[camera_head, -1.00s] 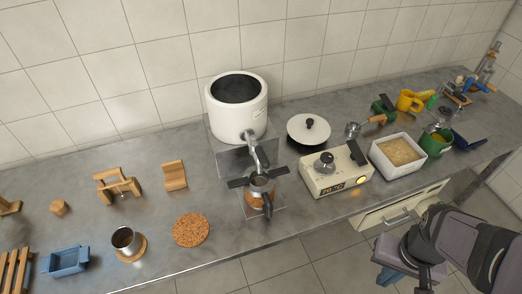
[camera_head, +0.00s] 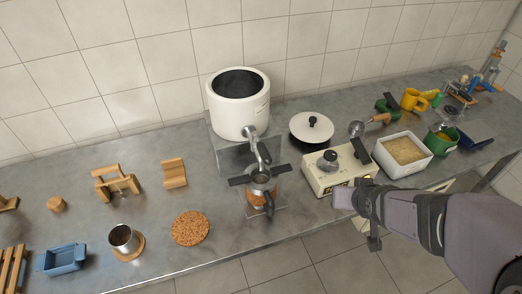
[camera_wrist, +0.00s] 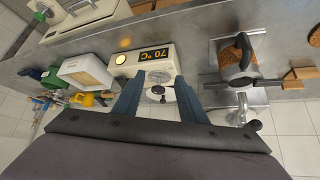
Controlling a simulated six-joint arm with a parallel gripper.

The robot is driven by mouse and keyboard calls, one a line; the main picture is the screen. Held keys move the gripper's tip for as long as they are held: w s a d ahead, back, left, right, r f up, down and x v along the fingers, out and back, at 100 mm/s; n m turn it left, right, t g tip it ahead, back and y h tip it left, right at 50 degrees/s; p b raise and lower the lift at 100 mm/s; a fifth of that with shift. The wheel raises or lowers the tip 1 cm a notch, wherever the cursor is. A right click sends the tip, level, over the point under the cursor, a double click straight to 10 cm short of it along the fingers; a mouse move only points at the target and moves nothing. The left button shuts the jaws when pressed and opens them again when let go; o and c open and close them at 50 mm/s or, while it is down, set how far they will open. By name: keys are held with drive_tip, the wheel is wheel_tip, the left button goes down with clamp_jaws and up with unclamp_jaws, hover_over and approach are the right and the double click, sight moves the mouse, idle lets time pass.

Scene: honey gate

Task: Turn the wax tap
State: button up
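The white wax pot (camera_head: 239,115) stands on a grey stand at the back. Its metal tap (camera_head: 256,147) sticks out of the pot's lower front, above a jug (camera_head: 261,190) with a dark handle and orange-brown sides. The tap also shows at the lower right of the wrist view (camera_wrist: 240,112), right of my fingers. My gripper (camera_head: 345,198) is at the front of the cream control box (camera_head: 323,180), right of the jug and tap. In the wrist view its two fingers (camera_wrist: 160,98) are spread and empty, with the box's dark knob (camera_wrist: 156,92) showing between them.
A white lid (camera_head: 311,128) lies behind the control box. A white tub (camera_head: 402,155) and several mugs stand to the right. A cork mat (camera_head: 190,228), a metal cup (camera_head: 124,239) and a blue tray (camera_head: 62,260) lie left. The counter's front edge is close below the jug.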

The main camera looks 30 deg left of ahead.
sight(268, 158)
drive_tip(key=a+r+n+t+y+b, duration=0.1)
drive_tip(key=a+n+y+b, duration=0.1)
drive_tip(key=a, duration=0.5)
drive_tip(key=a+r+n+t+y+b, duration=0.1)
drive_tip(key=a+n+y+b, duration=0.1)
drive_tip(key=a, duration=0.6)
drive_tip(key=a+r+n+t+y+b, duration=0.1)
drive_tip(key=a+t+y+b, duration=0.1)
drive_tip(key=a+y, duration=0.3)
drive_tip(key=shift+s+a+r+n+b, duration=0.1)
drive_tip(key=shift+s+a+n+b, duration=0.1)
drive_tip(key=shift+a+b, duration=0.35)
drive_tip(key=shift+s+a+r+n+b, duration=0.1)
drive_tip(key=shift+a+n+b, duration=0.2)
drive_tip(key=shift+a, duration=0.4)
drive_tip(key=t+b, duration=0.1)
drive_tip(key=s+f+n+y+b, duration=0.1)
drive_tip(key=b, duration=0.1)
drive_tip(key=shift+d+f+t+b, duration=0.25)
drive_tip(key=shift+d+t+b, duration=0.05)
drive_tip(key=shift+d+t, duration=0.1)
drive_tip(key=shift+w+a+r, duration=0.1)
drive_tip(key=shift+w, duration=0.05)
drive_tip(key=shift+p+x, duration=1.15)
drive_tip(key=shift+x, duration=2.4)
clamp_jaws()
